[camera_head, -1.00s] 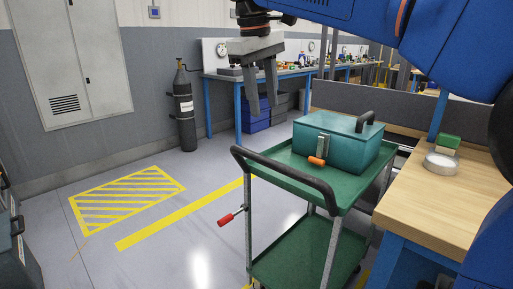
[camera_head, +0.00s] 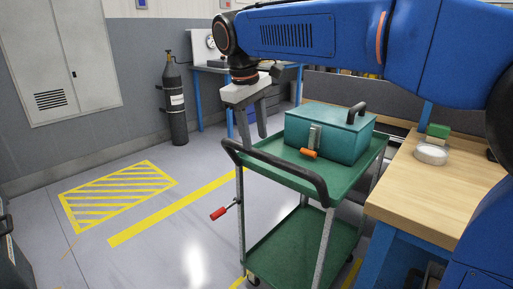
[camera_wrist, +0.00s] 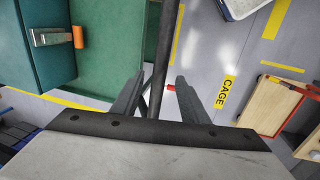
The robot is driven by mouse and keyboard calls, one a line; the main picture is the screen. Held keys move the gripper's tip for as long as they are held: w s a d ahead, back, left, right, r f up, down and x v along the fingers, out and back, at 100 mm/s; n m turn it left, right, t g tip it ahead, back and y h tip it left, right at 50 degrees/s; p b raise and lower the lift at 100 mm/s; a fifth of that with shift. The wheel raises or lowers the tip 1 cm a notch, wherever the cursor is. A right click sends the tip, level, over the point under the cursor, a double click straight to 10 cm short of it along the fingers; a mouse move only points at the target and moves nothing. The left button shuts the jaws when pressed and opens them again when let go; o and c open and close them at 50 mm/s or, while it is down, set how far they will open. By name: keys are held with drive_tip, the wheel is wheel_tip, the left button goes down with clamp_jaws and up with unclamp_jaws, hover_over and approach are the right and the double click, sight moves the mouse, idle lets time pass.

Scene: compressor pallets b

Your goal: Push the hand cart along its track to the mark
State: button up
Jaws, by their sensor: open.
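The green two-shelf hand cart (camera_head: 268,255) stands on the floor in the head view, left of a wooden workbench. Its black handle (camera_head: 285,172) curves along the near side. A teal box (camera_head: 330,135) with an orange-gripped latch sits on the top shelf. My gripper (camera_head: 252,135) is open over the handle's left end. In the wrist view my gripper (camera_wrist: 162,85) has the black handle bar (camera_wrist: 161,45) running between its fingers; contact cannot be told. A yellow hatched rectangle (camera_head: 118,195) is on the floor left of the cart.
A red-handled lever (camera_head: 218,214) sticks out left of the cart. The workbench (camera_head: 430,185) is close on its right. A gas cylinder (camera_head: 174,100) stands by the back wall. Floor between the cart and the hatched rectangle is clear, crossed by a yellow line (camera_head: 175,212).

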sight(257, 150)
drive_tip(key=shift+w+d+f, duration=0.15)
drive_tip(key=shift+w+f, duration=0.05)
drive_tip(key=shift+f, duration=0.95)
drive_tip(key=shift+w+d+f, duration=0.15)
drive_tip(key=shift+f, duration=1)
clamp_jaws()
